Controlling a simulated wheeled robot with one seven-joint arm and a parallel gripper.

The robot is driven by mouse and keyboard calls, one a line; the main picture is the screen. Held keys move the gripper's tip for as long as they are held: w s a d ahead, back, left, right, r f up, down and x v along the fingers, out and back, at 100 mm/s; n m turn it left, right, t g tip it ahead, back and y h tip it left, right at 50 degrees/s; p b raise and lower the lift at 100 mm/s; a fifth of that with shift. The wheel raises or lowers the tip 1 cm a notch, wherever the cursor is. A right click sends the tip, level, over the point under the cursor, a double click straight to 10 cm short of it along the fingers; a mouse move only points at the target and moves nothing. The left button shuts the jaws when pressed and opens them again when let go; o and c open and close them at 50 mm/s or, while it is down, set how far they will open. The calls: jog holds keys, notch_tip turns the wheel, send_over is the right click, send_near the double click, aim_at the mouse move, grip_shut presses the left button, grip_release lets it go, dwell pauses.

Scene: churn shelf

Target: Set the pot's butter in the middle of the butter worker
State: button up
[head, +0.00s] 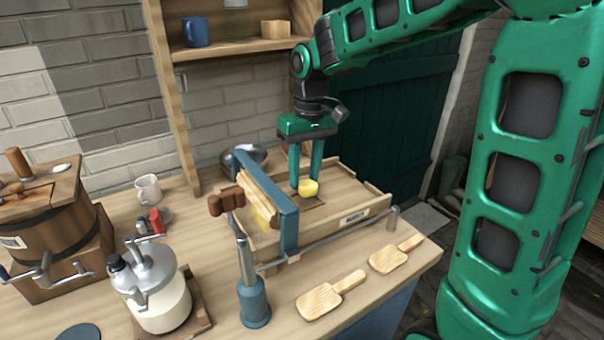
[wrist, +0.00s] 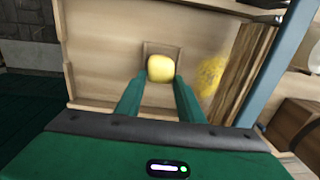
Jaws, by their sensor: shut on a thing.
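A small yellow lump of butter (head: 308,188) is between the fingertips of my gripper (head: 305,184), and it also shows in the wrist view (wrist: 161,68). My gripper is shut on it, low over the wooden bed of the butter worker (head: 345,192). A small darker square marks the bed just under or beside the butter in both views. I cannot tell whether the butter touches the bed. The worker's ribbed wooden roller (head: 262,196) stands to the left under a blue frame (head: 288,222). More yellow butter (wrist: 210,75) shows by the roller. I cannot make out which vessel is the pot.
Two wooden paddles (head: 330,297) lie on the front of the bench. A metal bowl (head: 243,156) is behind the worker. A shelf with a blue mug (head: 196,32) hangs above.

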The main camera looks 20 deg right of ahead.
jog(key=shift+f, duration=0.7)
dwell(0.4)
dwell(0.5)
jog(key=o, duration=1.1)
jog(key=shift+c, duration=0.2)
jog(key=shift+c, duration=0.5)
jog(key=c, duration=0.3)
jog(key=shift+d+r, duration=0.15)
jog(key=shift+r, duration=3)
jog(key=shift+d, duration=0.1)
